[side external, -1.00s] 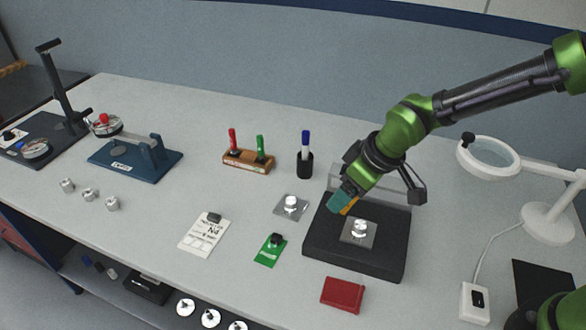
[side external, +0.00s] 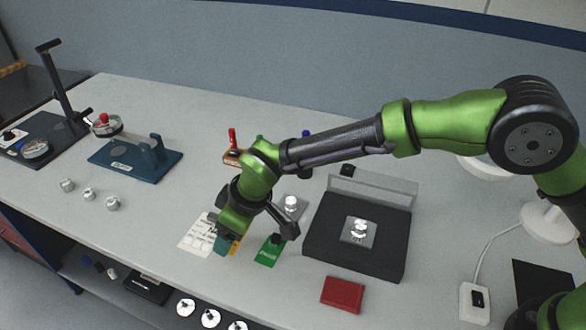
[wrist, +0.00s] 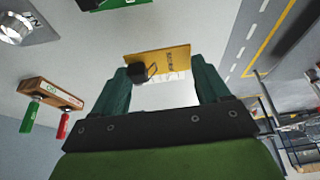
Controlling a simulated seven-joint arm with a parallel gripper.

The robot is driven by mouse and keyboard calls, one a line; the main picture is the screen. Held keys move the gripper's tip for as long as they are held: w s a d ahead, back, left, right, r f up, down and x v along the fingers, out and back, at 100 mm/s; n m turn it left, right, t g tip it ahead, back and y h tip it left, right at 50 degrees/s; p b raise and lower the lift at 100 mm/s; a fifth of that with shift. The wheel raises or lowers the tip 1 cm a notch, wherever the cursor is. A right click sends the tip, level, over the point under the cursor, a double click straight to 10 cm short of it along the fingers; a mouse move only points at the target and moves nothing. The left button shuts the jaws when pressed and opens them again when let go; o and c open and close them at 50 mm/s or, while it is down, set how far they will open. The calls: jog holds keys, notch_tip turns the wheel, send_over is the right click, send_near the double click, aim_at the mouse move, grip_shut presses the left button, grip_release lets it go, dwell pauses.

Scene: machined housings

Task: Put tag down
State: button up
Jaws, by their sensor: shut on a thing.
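A yellow tag (wrist: 172,60) with a black knob is between the teal fingers of my gripper (wrist: 160,75) in the wrist view. My gripper (side external: 226,243) is shut on it. In the side view a small part of the yellow tag (side external: 234,247) shows under the gripper, beside the white printed card (side external: 192,240). I cannot tell whether the tag touches the table or card. A green tag (side external: 267,253) with a black knob lies just to the right.
A black pad (side external: 330,255) with a metal housing (side external: 359,231) and a clear guard is to the right. A red block (side external: 342,294) lies in front. The marker rack (wrist: 50,94) is partly hidden behind my arm. Several metal knobs (side external: 89,194) stand left, with free table between.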

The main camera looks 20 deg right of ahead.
send_over(198, 237)
jog(key=s+d, duration=0.1)
jog(key=shift+d+f, duration=0.1)
jog(key=shift+f, duration=0.3)
jog(key=shift+f, duration=1.75)
jog(key=shift+f, duration=0.15)
jog(key=o, duration=0.8)
jog(key=shift+c, duration=0.2)
